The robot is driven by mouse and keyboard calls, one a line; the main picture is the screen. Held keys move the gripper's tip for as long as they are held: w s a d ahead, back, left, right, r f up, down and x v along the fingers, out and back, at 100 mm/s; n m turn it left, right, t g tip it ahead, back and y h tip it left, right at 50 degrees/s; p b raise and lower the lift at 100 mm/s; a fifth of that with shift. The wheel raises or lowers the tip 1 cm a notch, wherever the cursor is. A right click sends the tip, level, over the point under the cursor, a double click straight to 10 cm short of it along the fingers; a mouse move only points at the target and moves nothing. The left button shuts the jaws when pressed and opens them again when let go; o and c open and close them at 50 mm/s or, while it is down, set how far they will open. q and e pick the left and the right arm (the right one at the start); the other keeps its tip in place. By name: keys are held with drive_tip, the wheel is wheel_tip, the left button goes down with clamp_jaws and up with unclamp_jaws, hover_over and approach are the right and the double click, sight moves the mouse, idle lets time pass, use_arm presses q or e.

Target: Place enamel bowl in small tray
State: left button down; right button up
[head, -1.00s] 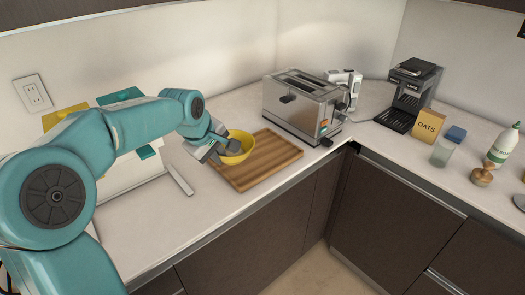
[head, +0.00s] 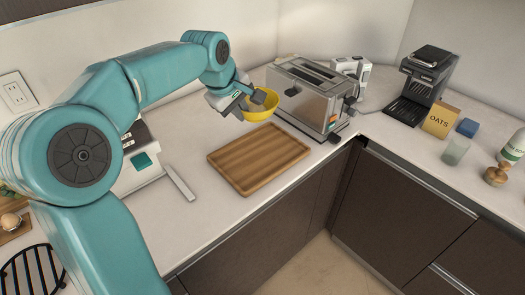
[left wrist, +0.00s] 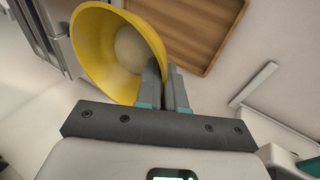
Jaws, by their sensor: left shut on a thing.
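The yellow enamel bowl (head: 262,106) is held by its rim in my left gripper (head: 239,106), above the counter behind the wooden tray. The small wooden tray (head: 258,158) lies flat and empty on the counter, in front of and below the bowl. Part of the tray (left wrist: 195,28) also shows in the left wrist view. My right gripper is in neither view.
A silver toaster (head: 310,95) stands just right of the bowl. A coffee machine (head: 418,85), an oats box (head: 440,122), a blue block (head: 467,128) and a glass (head: 455,151) stand further right. A white appliance (head: 140,165) is left of the tray.

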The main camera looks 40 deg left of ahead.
use_arm(q)
drive_tip(key=shift+w+d+r, duration=0.1)
drive_tip(key=shift+w+r, duration=0.05)
drive_tip(key=shift+r, duration=0.4)
drive_tip(key=shift+d+r+p, duration=0.15)
drive_tip(key=shift+p, duration=0.2)
approach(250, 170)
drive_tip(key=x, duration=0.4)
drive_tip(key=shift+w+f, duration=0.25)
drive_tip(key=shift+w, duration=0.05)
drive_tip(key=shift+a+f, duration=0.2)
drive_tip(key=shift+d, duration=0.1)
drive_tip(key=shift+f+b, duration=0.1)
drive_tip(key=shift+b, duration=0.25)
drive_tip(key=c, duration=1.2)
unclamp_jaws()
drive_tip(key=shift+c, duration=0.2)
